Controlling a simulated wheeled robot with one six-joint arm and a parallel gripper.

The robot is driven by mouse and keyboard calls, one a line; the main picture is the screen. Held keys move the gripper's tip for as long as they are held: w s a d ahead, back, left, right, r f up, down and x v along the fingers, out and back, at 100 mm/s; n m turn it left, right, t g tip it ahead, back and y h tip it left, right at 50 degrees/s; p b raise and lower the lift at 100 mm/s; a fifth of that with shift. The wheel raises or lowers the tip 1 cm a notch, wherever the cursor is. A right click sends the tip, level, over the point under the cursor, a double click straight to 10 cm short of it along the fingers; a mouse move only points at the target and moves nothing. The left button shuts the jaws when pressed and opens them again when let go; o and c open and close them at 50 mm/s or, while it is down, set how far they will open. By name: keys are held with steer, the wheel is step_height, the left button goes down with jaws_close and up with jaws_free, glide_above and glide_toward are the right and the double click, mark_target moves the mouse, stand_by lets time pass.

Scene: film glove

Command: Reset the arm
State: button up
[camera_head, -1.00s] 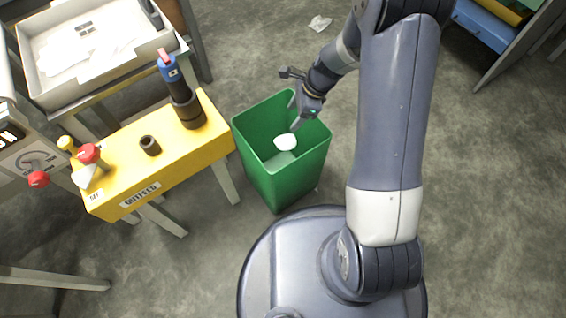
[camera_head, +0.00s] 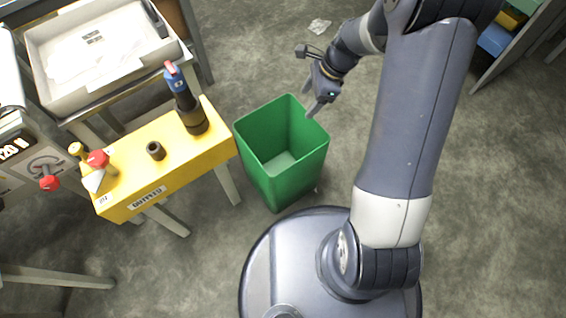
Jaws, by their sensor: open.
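My gripper (camera_head: 313,98) is open, with nothing seen between its fingers. It hangs beside the upper right rim of the green bin (camera_head: 262,172), above the floor. The arm reaches up and over from my base on the right side of the picture. The bin stands upright on the floor, and its pale green bottom shows with no distinct object on it.
A yellow outfeed table (camera_head: 180,160) left of the bin carries a dark bottle-like tool (camera_head: 190,112), a small dark ring (camera_head: 156,150) and red-knobbed parts (camera_head: 97,160). A grey tray (camera_head: 100,50) stands behind. Crumpled film (camera_head: 320,26) lies on open floor.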

steer(key=shift+d+r, duration=0.2)
steer(key=shift+r, duration=0.25)
steer(key=shift+f, duration=0.1)
steer(key=b+x, duration=0.4)
steer(key=x, duration=0.7)
steer(key=shift+w+d+r+p, duration=0.1)
steer(key=shift+r+p, duration=2.05)
steer(key=shift+r, duration=0.25)
steer(key=shift+f, duration=0.2)
